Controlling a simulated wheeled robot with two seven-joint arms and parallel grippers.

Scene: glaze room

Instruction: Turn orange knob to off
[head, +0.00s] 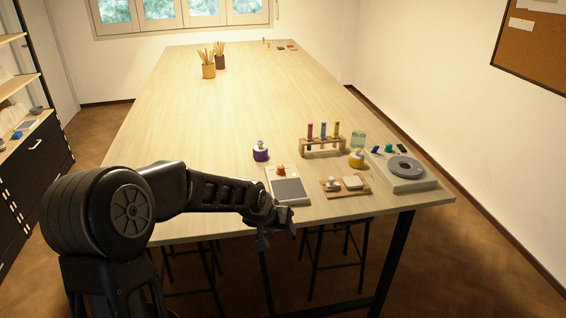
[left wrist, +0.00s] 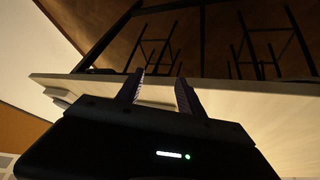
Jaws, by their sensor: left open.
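The orange knob (head: 281,170) sits on the back part of a small pale device (head: 275,176) with a dark grey plate (head: 289,190) at its front, near the table's front edge. The knob's setting is too small to read. My left gripper (head: 263,243) hangs at the front edge of the table, in front of and below the device, apart from the knob. In the left wrist view its two fingers (left wrist: 160,90) are spread with nothing between them. The knob is not visible in that view. My right gripper is not in view.
Close to the device stand a purple jar (head: 260,154), a wooden board with small items (head: 330,192), a rack of coloured tubes (head: 323,146), a yellow-based bottle (head: 356,159) and a grey wheel (head: 404,168). Stools (head: 335,245) stand below.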

